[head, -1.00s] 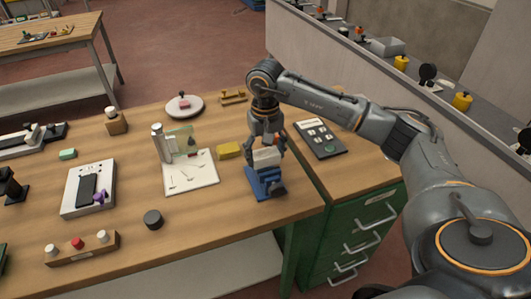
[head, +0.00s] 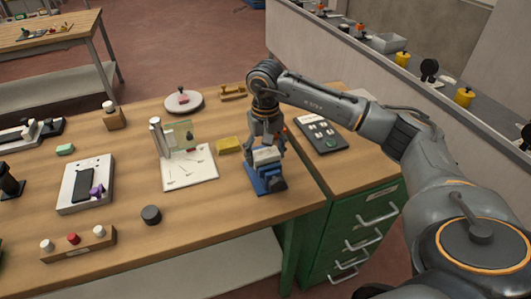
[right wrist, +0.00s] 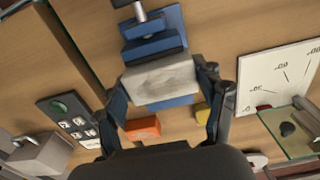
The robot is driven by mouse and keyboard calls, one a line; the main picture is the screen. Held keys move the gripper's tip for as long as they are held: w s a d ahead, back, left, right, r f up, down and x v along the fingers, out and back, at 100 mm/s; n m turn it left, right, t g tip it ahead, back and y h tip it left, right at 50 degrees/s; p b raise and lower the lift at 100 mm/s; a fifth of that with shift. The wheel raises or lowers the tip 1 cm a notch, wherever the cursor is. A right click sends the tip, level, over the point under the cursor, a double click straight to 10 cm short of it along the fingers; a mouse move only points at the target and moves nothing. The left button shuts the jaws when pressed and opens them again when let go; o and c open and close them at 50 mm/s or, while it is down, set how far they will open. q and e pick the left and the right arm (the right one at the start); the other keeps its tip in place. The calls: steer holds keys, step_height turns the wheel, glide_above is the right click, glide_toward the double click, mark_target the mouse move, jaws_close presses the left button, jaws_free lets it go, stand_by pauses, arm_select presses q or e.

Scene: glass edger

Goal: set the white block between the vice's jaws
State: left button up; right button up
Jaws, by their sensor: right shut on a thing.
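The white block (right wrist: 160,82) is held between the fingers of my right gripper (head: 267,150), which is shut on it. In the head view the white block (head: 266,155) sits low at the top of the blue vice (head: 270,183). In the right wrist view the block lies over the vice (right wrist: 150,48), beside a blue jaw, and covers part of the vice. I cannot tell whether the block touches the vice's bed. My left gripper is not in view.
A yellow block (head: 229,146) lies left of the vice, near a white sheet (head: 190,175) with a glass pane. An orange block (right wrist: 142,129) shows near the gripper in the right wrist view. A dark keypad panel (head: 322,136) lies to the right. Bare table is in front of the vice.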

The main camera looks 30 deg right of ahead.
steer(key=shift+f+b, duration=0.55)
steer(key=shift+f, duration=0.1)
steer(key=o, duration=1.2)
steer(key=shift+o, duration=0.2)
steer(key=shift+r, duration=0.1)
step_height(320, 180, up, 12)
